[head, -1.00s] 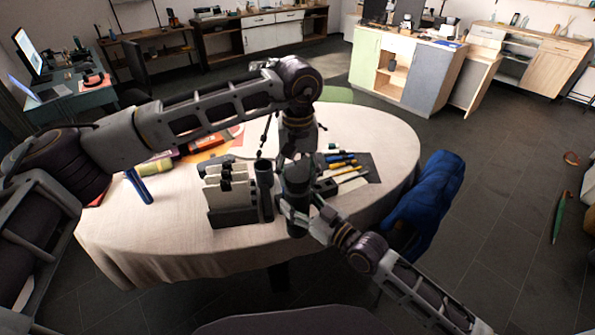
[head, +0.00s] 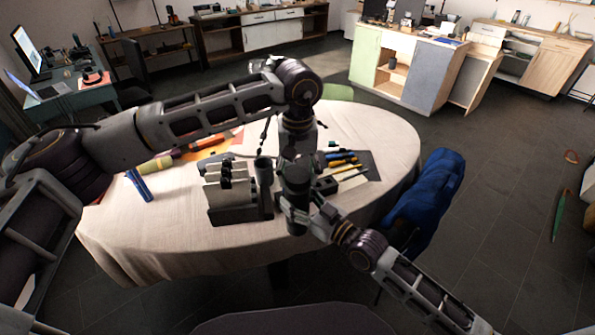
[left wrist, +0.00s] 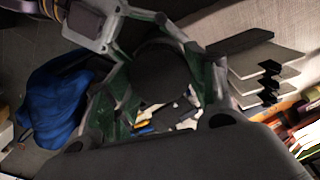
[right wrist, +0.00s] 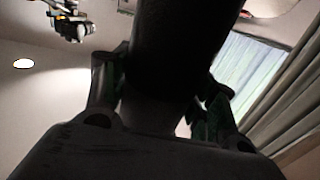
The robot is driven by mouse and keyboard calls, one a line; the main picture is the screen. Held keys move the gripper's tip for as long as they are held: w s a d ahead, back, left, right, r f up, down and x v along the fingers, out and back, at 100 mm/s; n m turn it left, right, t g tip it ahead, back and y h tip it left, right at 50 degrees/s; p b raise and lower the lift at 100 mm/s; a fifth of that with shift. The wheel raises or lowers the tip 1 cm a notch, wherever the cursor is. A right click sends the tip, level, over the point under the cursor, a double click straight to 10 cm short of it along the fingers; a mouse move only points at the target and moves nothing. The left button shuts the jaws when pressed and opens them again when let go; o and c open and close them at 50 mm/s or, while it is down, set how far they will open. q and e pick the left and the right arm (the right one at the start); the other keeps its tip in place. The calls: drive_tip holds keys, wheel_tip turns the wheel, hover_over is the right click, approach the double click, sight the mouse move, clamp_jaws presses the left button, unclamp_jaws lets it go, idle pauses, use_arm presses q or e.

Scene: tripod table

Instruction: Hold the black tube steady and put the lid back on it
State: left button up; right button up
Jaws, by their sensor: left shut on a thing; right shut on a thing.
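The black tube (head: 296,218) stands upright near the front edge of the round table. My right gripper (head: 305,212) reaches in from the lower right and is shut on it. In the right wrist view the tube (right wrist: 178,45) is a dark column between the fingers. My left gripper (head: 296,168) points down from above and is shut on the dark round lid (left wrist: 158,72), which sits between its fingers in the left wrist view. The lid is in line over the tube in the head view. The fingers hide the join, so I cannot tell whether they touch.
A dark rack (head: 232,207) with upright slabs and a dark cylinder (head: 264,172) stand close left of the tube. Pens and tools (head: 345,163) lie behind right. A blue can-like item (head: 139,186) is at the table's left. A blue draped chair (head: 430,200) is right.

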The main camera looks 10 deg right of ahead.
use_arm(q)
drive_tip(key=shift+m, duration=3.1)
drive_tip(key=m, duration=0.6)
drive_tip(key=shift+m, duration=0.4)
drive_tip(key=o, duration=0.8)
drive_tip(key=shift+o, duration=0.2)
drive_tip(key=shift+r, duration=2.2)
drive_tip(key=shift+c, duration=0.4)
